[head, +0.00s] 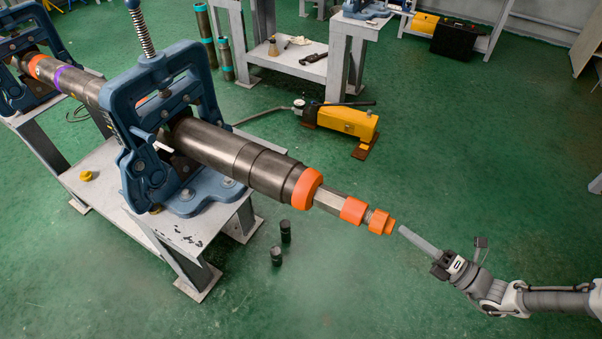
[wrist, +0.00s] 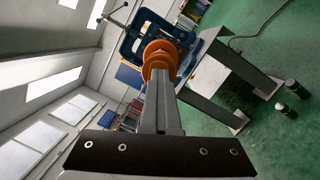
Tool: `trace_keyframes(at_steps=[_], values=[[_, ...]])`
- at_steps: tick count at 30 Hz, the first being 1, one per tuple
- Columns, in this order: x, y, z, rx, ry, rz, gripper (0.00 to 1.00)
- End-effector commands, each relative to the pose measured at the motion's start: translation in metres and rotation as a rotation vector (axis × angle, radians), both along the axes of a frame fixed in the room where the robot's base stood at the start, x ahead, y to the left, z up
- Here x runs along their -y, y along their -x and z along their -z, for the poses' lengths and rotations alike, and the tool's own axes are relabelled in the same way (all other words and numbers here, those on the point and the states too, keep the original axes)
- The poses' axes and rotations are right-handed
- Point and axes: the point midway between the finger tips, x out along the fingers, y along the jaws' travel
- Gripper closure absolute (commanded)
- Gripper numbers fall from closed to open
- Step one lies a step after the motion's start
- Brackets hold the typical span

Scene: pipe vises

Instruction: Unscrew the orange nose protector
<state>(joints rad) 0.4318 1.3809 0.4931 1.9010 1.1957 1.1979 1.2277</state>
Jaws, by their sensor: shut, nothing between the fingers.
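The orange nose protector (head: 380,222) is a stepped orange cap at the free right end of the long dark pipe tool (head: 230,155). An orange ring (head: 352,210) and a larger orange collar (head: 308,188) sit behind it along the tool. My gripper (head: 401,230) is shut and empty. Its long grey fingers point at the protector's tip, with a small gap in the head view. In the wrist view the fingers (wrist: 159,78) reach up in front of the orange parts (wrist: 159,55) and partly cover them, so contact cannot be told there.
A blue vise (head: 135,130) on a grey stand clamps the tool; another vise (head: 12,95) stands at far left. Two small dark cylinders (head: 281,243) stand on the floor below. A yellow pump (head: 345,120) lies behind. The green floor around my gripper is clear.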

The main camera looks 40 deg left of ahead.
Motion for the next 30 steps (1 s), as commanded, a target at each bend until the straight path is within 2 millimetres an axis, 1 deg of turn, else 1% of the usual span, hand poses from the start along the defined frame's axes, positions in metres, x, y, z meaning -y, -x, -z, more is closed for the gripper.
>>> trace_keyframes(at_steps=[22,30], values=[[0.033,-0.007,0.000,-0.001,0.000,-0.005,1.00],[0.035,-0.007,0.000,-0.001,-0.001,-0.006,1.00]])
